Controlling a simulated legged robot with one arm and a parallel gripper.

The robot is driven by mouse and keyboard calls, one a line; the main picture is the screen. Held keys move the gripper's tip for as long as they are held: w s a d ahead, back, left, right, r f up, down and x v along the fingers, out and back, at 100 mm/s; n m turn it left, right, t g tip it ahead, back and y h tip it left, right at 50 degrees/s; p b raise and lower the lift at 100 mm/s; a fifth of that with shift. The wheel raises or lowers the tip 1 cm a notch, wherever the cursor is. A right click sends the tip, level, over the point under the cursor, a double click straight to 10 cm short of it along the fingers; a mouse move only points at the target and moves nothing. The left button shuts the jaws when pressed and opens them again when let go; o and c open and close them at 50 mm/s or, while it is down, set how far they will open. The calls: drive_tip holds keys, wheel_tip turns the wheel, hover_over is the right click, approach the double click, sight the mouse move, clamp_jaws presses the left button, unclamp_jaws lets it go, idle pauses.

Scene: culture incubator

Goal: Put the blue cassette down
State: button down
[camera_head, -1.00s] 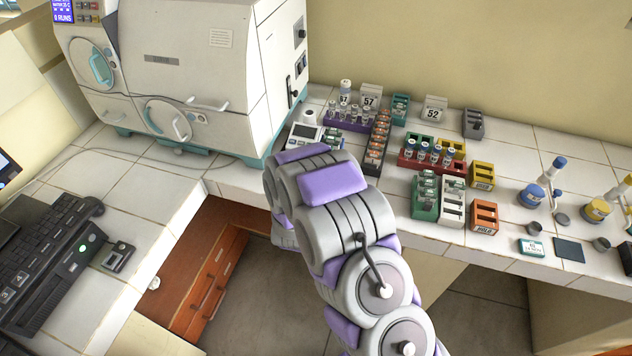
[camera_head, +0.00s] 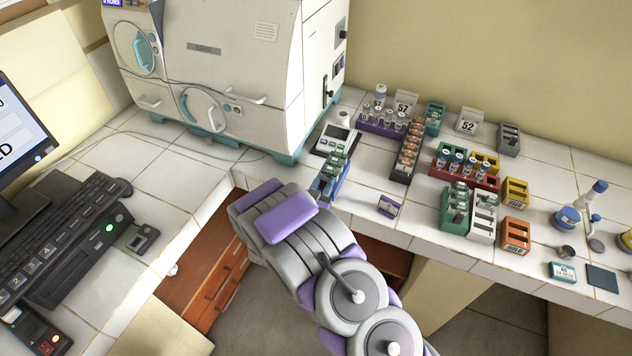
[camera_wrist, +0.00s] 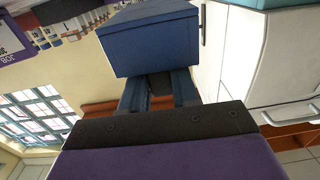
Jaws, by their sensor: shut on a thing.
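The blue cassette (camera_wrist: 150,42) fills the upper middle of the wrist view, as a plain blue block. My gripper (camera_wrist: 158,84) is shut on it, with its fingers against the near side. In the head view the blue cassette (camera_head: 325,188) shows just beyond the end of my arm, with green-and-white capped items in its top. It is over the counter's front strip, in front of the small white scale-like device. I cannot tell whether its underside touches the counter. My gripper is mostly hidden behind my arm in the head view.
A purple block (camera_head: 389,206) stands on the counter right of the cassette. Several racks stand farther right, including a green one (camera_head: 455,212) and an orange one (camera_head: 515,235). The white incubator (camera_head: 230,70) is behind left. Bare tiles (camera_head: 365,180) lie between cassette and racks.

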drive_tip(key=w, duration=0.1)
drive_tip(key=w+a, duration=0.2)
drive_tip(key=w, duration=0.1)
drive_tip(key=shift+a+f+b, duration=0.25)
drive_tip(key=shift+b, duration=0.05)
drive_tip(key=shift+w+d+r, duration=0.1)
drive_tip(key=shift+w+d, duration=0.25)
drive_tip(key=shift+d, duration=0.25)
drive_tip(key=f, duration=0.2)
drive_tip(key=a+f+b, duration=0.1)
drive_tip(key=shift+a+f, duration=0.15)
drive_tip(key=shift+f, duration=0.2)
drive_tip(key=shift+a, duration=0.4)
drive_tip(key=c, duration=1.2)
unclamp_jaws()
drive_tip(key=shift+d, duration=0.15)
drive_tip(key=shift+c, duration=0.2)
drive_tip(key=o, duration=0.4)
drive_tip(key=shift+d+r, duration=0.1)
drive_tip(key=shift+d, duration=0.55)
drive_tip(key=shift+s+a, duration=0.1)
drive_tip(key=shift+a, duration=0.4)
drive_tip(key=shift+s+a, duration=0.25)
drive_tip(key=shift+a, duration=0.05)
drive_tip(key=p+v, duration=0.1)
drive_tip(key=v, duration=1)
drive_tip(key=shift+d+p, duration=0.35)
drive_tip(key=shift+p, duration=0.05)
drive_tip(key=shift+s, duration=0.15)
